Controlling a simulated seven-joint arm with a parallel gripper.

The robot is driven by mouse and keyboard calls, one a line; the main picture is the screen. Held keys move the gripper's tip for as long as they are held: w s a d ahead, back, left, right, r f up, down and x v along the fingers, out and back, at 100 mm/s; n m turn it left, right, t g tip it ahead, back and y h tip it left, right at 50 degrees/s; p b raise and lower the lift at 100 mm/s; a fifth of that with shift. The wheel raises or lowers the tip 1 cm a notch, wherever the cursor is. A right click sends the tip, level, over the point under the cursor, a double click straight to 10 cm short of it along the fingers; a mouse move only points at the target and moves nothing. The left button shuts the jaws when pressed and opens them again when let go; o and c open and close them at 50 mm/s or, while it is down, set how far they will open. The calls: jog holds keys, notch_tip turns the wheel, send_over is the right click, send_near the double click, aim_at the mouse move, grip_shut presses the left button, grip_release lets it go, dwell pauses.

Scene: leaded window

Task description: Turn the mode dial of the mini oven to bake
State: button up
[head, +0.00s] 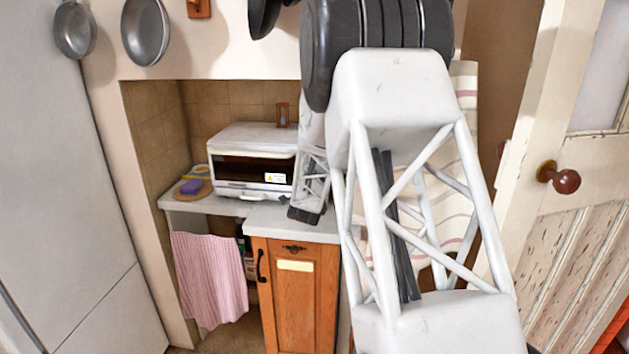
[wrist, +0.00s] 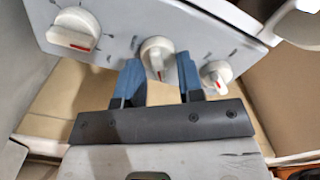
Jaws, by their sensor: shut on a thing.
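The white mini oven (head: 252,165) stands in the tiled niche in the head view, its dial side hidden by my arm. In the wrist view its control panel (wrist: 110,17) shows tilted, with three white knobs. My gripper (wrist: 159,64) has one blue finger on each side of the middle knob (wrist: 156,48) and is shut on it. The middle knob's red mark points down towards my gripper. The left knob (wrist: 76,28) and the right knob (wrist: 213,72) are free. The panel's markings are too small to read, so I cannot tell which setting is bake.
The oven rests on a grey counter (head: 230,206). A round board (head: 192,190) with a purple sponge (head: 190,186) lies left of it. A wooden cabinet (head: 295,300) and a pink striped cloth (head: 209,275) are below. Pans (head: 146,30) hang above. A door (head: 560,240) is at right.

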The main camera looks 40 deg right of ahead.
jog(key=m, duration=0.8)
jog(key=f+m, duration=0.1)
jog(key=m, duration=0.3)
jog(key=shift+m, duration=0.3)
jog(key=o, duration=0.9)
jog(key=shift+c, duration=0.2)
jog(key=shift+s+a, duration=0.1)
jog(key=shift+s, duration=0.05)
jog(key=v, duration=0.7)
jog(key=shift+s+a, duration=0.2)
jog(key=shift+r, duration=0.1)
